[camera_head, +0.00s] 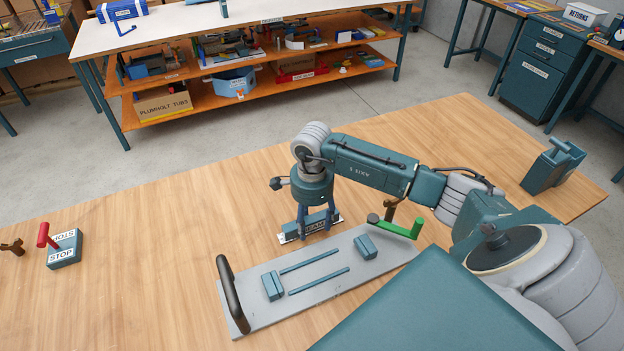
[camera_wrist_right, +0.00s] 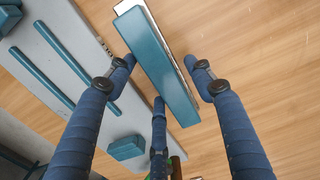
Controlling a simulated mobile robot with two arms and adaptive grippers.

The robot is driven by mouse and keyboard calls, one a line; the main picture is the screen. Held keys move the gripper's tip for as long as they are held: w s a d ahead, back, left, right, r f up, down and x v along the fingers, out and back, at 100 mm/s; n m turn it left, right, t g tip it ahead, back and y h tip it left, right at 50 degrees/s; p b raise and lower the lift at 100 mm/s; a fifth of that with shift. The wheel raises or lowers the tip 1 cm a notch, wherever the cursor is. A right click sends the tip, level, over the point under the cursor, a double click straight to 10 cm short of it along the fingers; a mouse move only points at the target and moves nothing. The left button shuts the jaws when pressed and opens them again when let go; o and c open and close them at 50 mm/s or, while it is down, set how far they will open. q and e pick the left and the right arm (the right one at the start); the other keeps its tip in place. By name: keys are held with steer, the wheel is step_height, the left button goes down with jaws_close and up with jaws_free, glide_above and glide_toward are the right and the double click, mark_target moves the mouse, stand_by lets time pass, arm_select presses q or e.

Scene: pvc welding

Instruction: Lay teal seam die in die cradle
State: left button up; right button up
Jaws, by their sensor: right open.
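The teal seam die (camera_wrist_right: 155,65) is a long teal bar with white showing along its edge. It lies on the wooden table beside the grey plate, behind it in the head view. My right gripper (camera_head: 315,218) is open and reaches down over the die. In the right wrist view the fingers (camera_wrist_right: 163,68) stand on both sides of the bar with gaps; a third finger overlaps its edge. The grey plate (camera_head: 385,258) bears two thin teal rails (camera_head: 318,282) and small teal blocks (camera_head: 272,287); it appears to be the die cradle. My left gripper is not in view.
A dark upright handle (camera_head: 232,293) stands at the plate's left end, and a green lever (camera_head: 400,229) at its right. A STOP box (camera_head: 64,250) with a red lever is far left. The table's left middle is clear.

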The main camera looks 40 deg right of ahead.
mark_target(310, 223)
step_height(310, 223, up, 11)
steer(key=b, duration=0.2)
steer(key=shift+b, duration=0.35)
steer(key=shift+o, duration=0.5)
steer(key=shift+r, duration=0.2)
steer(key=f, duration=0.4)
steer(key=a+f+p, duration=0.1)
steer(key=f, duration=0.1)
steer(key=shift+f, duration=0.25)
steer(key=f+p, duration=0.1)
steer(key=f, duration=0.1)
steer(key=d+f+p, duration=0.1)
steer(key=f, duration=0.2)
steer(key=shift+f, duration=0.15)
steer(key=shift+w, duration=0.1)
jaws_close()
